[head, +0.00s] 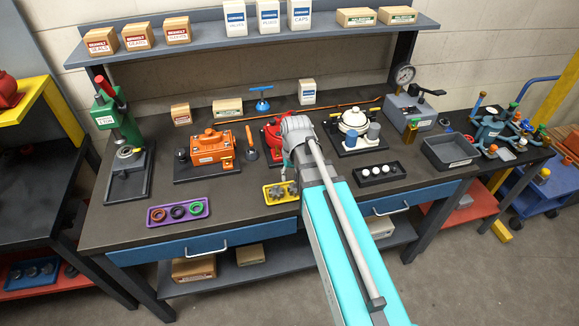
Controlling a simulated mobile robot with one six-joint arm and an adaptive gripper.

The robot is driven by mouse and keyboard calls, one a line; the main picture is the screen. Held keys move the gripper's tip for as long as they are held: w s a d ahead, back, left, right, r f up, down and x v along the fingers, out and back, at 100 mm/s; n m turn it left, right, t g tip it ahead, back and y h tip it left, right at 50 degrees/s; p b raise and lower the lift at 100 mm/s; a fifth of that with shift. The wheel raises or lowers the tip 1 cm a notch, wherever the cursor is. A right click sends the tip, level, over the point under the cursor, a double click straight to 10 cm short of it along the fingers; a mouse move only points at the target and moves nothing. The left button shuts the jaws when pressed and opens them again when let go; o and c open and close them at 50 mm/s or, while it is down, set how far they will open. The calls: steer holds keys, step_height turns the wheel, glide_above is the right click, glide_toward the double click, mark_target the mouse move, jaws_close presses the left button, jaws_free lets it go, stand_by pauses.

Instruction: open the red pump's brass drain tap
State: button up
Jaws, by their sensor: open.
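The red pump (271,132) stands at the middle of the workbench, left of my arm's end. My grey wrist covers its right part. Its brass drain tap cannot be made out. I cannot tell whether anything touches the pump.
An orange pump (209,148) stands left and a white pump (353,124) right. A yellow tray (268,198) lies in front, partly behind my arm. A purple tray (178,212) and a black tray (380,174) lie near the front edge. The front left bench top is partly clear.

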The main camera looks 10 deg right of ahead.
steer(key=s+f+b, duration=0.1)
steer(key=s+f, duration=0.1)
steer(key=s, duration=0.5)
steer(key=shift+s+h+b, duration=0.3)
steer(key=shift+b, duration=0.05)
steer(key=shift+s+a+n, duration=0.1)
steer(key=shift+s+n, duration=0.1)
steer(key=shift+n, duration=0.1)
stand_by(1.9)
